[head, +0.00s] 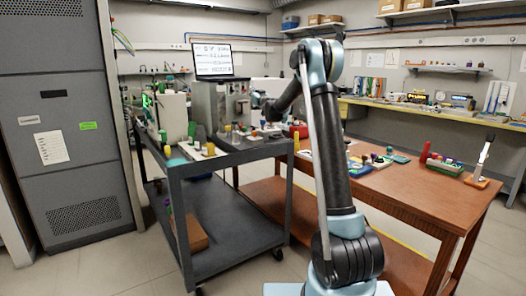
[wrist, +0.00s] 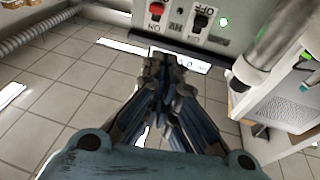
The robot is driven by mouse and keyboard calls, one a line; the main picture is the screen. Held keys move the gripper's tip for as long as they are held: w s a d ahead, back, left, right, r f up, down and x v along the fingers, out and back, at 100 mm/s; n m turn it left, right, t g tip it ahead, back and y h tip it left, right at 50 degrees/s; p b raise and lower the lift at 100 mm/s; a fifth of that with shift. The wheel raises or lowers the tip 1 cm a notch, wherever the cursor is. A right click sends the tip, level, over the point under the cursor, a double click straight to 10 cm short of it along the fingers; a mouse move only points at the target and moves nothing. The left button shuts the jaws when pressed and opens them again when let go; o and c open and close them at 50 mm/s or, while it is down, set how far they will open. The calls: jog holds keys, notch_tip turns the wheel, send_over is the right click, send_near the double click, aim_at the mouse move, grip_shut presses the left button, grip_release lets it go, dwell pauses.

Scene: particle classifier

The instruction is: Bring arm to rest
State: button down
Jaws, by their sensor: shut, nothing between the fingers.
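My arm (head: 328,140) rises from its base at the front of the head view, bends at the top and reaches down to the left, above the grey cart. My gripper (wrist: 168,62) points away from the wrist camera with its fingers drawn together, and nothing shows between them. I cannot tell whether the tips touch the panel. In the head view the gripper is small and dark against the instruments, and its fingers cannot be made out.
The grey cart (head: 230,157) carries instruments and a laptop (head: 213,62). A wooden table (head: 420,200) with small parts and trays stands at the right. A tall grey cabinet (head: 65,120) stands at the left. A white vented box (wrist: 275,105) is at the wrist view's right.

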jog(key=s+d+m+g+h, duration=0.2)
jog(key=s+d+m+h, duration=0.35)
jog(key=s+d, duration=0.7)
jog(key=s+d+f+g+h, duration=0.2)
jog(key=s+d+f, duration=0.25)
jog(key=s, duration=0.35)
jog(key=s+d+f+g+h, duration=0.2)
jog(key=s+d+f+h, duration=0.1)
jog(key=s+d, duration=0.4)
jog(key=s+d+f+g, duration=0.1)
jog(key=s+f+g, duration=0.2)
jog(key=s+f, duration=0.6)
jog(key=s+d+f+g+y, duration=0.1)
jog(key=s+f+g, duration=0.3)
jog(key=s, duration=1.8)
jog(key=s+d+f+g, duration=0.1)
jog(key=s+f+g, duration=0.2)
jog(key=s+f, duration=1.1)
jog(key=shift+s+n, duration=0.45)
jog(key=shift+s, duration=0.45)
jog(key=shift+d+f, duration=0.1)
jog(key=shift+w+f+g, duration=0.2)
jog(key=shift+w+g, duration=0.1)
jog(key=shift+w, duration=0.2)
